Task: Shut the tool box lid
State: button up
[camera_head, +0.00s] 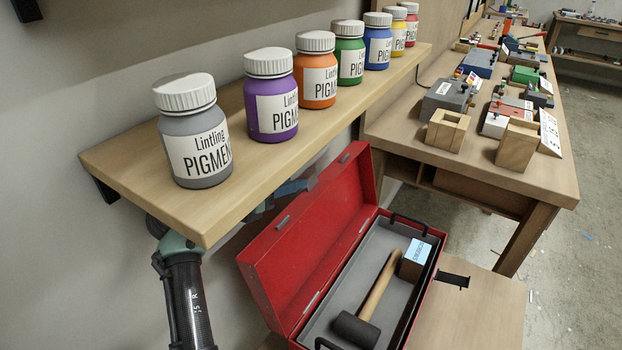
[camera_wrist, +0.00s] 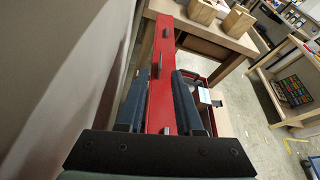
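The red tool box (camera_head: 418,310) stands open in the head view, its raised red lid (camera_head: 310,240) leaning back toward the wall. A grey tray inside holds a wooden-handled mallet (camera_head: 378,290) and a small box with a pale blue label (camera_head: 413,257). My gripper (camera_wrist: 160,75) shows two dark blue fingers spaced apart, with the red lid (camera_wrist: 161,100) seen between them in the wrist view. In the head view, part of my gripper (camera_head: 291,188) shows behind the lid's upper edge, under the shelf. Contact with the lid cannot be told.
A wooden shelf (camera_head: 235,190) with several pigment jars (camera_head: 270,95) hangs over my arm and close to the lid. The wall is at the left. A workbench (camera_head: 400,130) with wooden blocks and other items stands behind the tool box. Floor at the right is open.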

aim_at(309, 178)
jog(key=b+x, duration=0.1)
jog(key=x, duration=0.6)
jog(key=shift+w+d, duration=0.2)
jog(key=shift+w, duration=0.05)
jog(key=shift+f, duration=0.1)
grip_shut()
dwell(1.0)
